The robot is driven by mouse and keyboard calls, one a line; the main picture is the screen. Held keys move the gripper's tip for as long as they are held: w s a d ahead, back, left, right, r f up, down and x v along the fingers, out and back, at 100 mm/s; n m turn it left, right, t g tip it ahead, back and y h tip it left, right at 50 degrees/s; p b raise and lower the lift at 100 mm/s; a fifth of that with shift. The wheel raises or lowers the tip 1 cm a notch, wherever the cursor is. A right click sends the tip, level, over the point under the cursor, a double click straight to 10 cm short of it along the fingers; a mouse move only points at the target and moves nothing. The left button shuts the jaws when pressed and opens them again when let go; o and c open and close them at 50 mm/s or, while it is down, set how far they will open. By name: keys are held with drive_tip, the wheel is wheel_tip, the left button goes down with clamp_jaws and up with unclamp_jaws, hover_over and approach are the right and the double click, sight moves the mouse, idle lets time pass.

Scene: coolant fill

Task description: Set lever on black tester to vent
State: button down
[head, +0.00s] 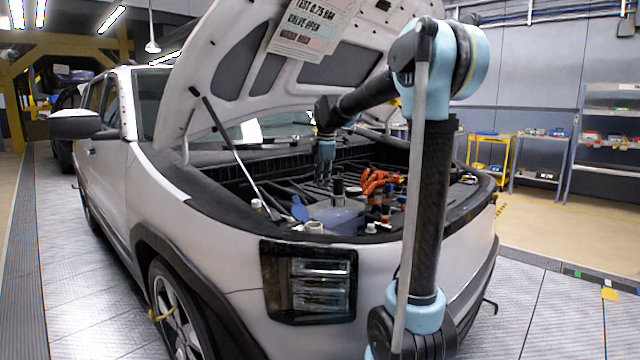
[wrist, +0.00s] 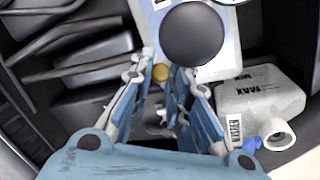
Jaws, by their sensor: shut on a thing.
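The black tester (wrist: 192,35) shows as a dark round top at the upper middle of the wrist view. In the head view it looks like a small dark cylinder (head: 338,187) standing on a grey-blue tank. My gripper (wrist: 168,78) points down beside it, fingers drawn together. A small brass-coloured round end (wrist: 161,72), apparently of the tester's lever, shows between the fingertips. The fingers hide the rest, so the lever's setting cannot be read. In the head view my gripper (head: 323,180) is inside the engine bay, just left of the tester.
Orange cables (head: 378,182) run right of the tester. The raised hood carries a sheet (head: 305,25) reading about 0.75 bar, valve open. A prop rod (head: 232,150) stands left.

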drive_tip(key=shift+w+d+r+y, duration=0.1)
drive_tip(key=shift+d+y, duration=0.15)
drive_tip(key=shift+y, duration=0.15)
drive_tip(key=c, duration=1.5)
unclamp_jaws()
drive_tip(key=v, duration=1.2)
